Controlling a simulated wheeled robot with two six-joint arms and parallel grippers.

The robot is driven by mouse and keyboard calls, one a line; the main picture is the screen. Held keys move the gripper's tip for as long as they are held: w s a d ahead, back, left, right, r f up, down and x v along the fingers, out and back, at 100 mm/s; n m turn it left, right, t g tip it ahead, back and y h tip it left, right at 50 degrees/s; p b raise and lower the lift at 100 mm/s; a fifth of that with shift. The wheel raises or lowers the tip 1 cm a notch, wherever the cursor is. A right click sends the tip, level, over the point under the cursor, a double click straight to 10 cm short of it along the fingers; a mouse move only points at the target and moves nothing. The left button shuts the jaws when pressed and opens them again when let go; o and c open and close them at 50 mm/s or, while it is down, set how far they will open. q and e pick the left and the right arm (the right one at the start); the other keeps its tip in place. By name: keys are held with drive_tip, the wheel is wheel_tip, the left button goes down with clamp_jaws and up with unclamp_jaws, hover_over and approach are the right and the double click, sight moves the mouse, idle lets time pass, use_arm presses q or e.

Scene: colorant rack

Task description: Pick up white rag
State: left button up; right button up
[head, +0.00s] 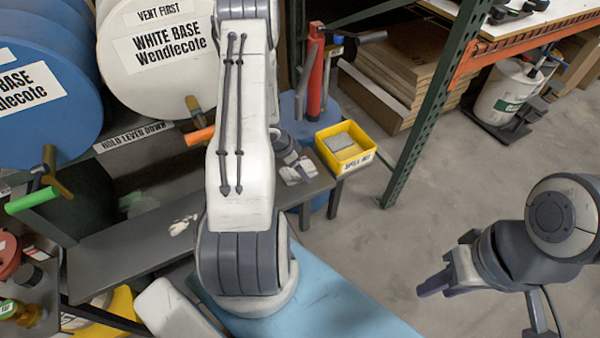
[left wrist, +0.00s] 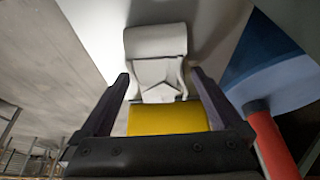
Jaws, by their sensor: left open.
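A small off-white crumpled thing (head: 183,225), which looks like a rag, lies on the dark shelf left of my left arm. My left gripper (head: 299,174) is partly hidden behind that arm, near the shelf's right end and beside the yellow bin (head: 355,164). In the left wrist view its two dark fingers (left wrist: 160,98) stand apart, with a yellow surface (left wrist: 167,120) between them in the picture. A white shape with fold-like lines (left wrist: 155,45) shows beyond; I cannot tell whether it is cloth. My right gripper (head: 440,282) hangs over the floor; its finger gap is unclear.
The dark shelf (head: 130,250) runs below white and blue colorant drums (head: 170,80) with protruding tap handles. A red upright tool (head: 314,75) stands behind the yellow bin. A green rack post (head: 420,130) rises at the right. The grey floor (head: 450,180) beyond is open.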

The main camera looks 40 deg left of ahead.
use_arm(q)
drive_tip(key=shift+f, duration=0.15)
idle(0.6)
drive_tip(key=shift+c, duration=0.3)
drive_tip(key=c, duration=1.2)
